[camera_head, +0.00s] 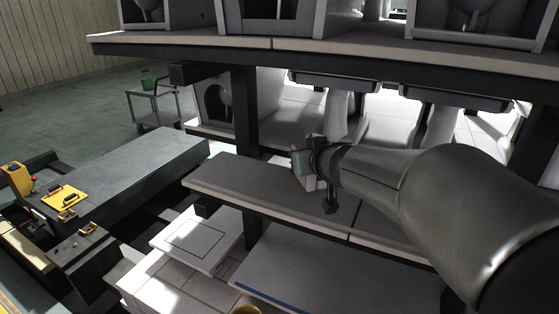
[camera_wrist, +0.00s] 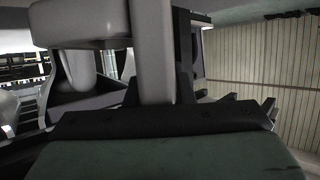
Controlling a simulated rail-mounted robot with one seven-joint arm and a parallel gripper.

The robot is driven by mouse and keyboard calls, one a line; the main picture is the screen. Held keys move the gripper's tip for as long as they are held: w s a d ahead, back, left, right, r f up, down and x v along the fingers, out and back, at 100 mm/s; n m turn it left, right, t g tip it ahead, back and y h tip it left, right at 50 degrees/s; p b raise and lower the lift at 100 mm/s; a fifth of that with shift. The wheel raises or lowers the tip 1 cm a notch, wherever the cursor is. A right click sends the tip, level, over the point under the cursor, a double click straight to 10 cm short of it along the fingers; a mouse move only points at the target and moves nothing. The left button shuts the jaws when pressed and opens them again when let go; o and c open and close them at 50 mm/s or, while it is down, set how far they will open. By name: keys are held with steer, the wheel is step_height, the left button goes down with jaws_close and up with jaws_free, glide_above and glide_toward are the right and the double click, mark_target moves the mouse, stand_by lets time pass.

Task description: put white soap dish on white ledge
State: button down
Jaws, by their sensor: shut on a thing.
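My gripper (camera_head: 329,200) is over the grey middle shelf of the kiln car, at the end of my arm. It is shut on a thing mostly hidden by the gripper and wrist. A small pale piece (camera_head: 309,183) shows beside the fingers and may be the white soap dish; its shape cannot be made out. In the wrist view the dark gripper body fills the bottom and the held thing is not clear. A white ledge (camera_head: 172,264) lies low at front left, apart from the gripper, with a flat white slab (camera_head: 195,240) marked by a thin dark outline.
The middle shelf (camera_head: 270,196) has dark posts (camera_head: 244,115) beneath the upper shelf (camera_head: 190,44). Pale ware (camera_head: 345,115) stands behind my gripper, close by; a pale column (camera_wrist: 153,50) fills the wrist view's middle. A grey bench (camera_head: 140,170) with yellow parts is at left.

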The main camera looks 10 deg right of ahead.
steer(key=w+f+b, duration=0.1)
steer(key=f, duration=0.1)
steer(key=w+d+f+b, duration=0.1)
steer(key=w+f, duration=0.1)
step_height(320, 180, down, 4)
steer(key=b, duration=0.3)
steer(key=shift+w+d+r, duration=0.15)
steer(key=shift+r, duration=0.2)
steer(key=c, duration=1.3)
jaws_free()
steer(key=shift+f, duration=0.2)
steer(key=shift+o, duration=0.2)
